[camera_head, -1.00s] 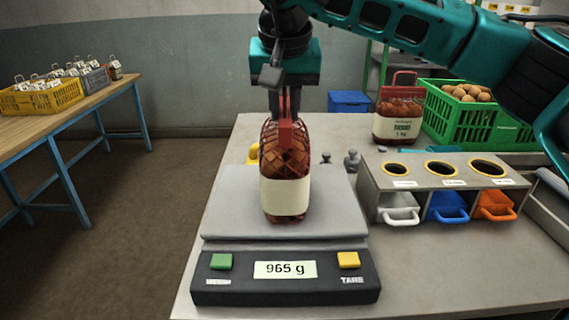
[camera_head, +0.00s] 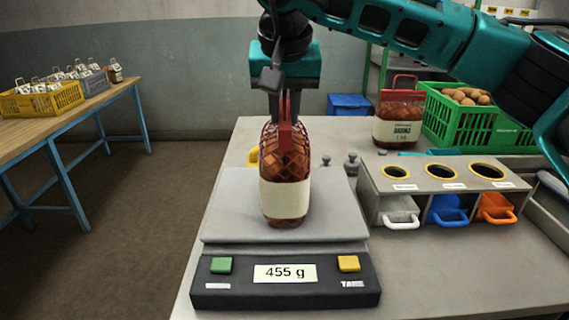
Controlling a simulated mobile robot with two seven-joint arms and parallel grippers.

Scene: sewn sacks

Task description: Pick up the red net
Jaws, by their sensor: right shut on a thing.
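The red net (camera_head: 285,165) is a tall mesh bag of brownish produce with a cream label band. It stands upright over the grey pan of the scale (camera_head: 225,215). My right gripper (camera_head: 285,112) comes from above and is shut on the gathered top of the net. The scale display reads 455 g; the bottom of the net looks to be at the pan, and I see no clear gap. A second red net with a label (camera_head: 398,118) stands at the back right. My left gripper is not in view.
A grey holder (camera_head: 375,185) with three round holes and white, blue and orange scoops stands right of the scale. A green crate of produce (camera_head: 465,120) is at the back right. Small grey weights (camera_head: 351,163) stand behind the scale. A side table (camera_head: 85,100) holds crates at left.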

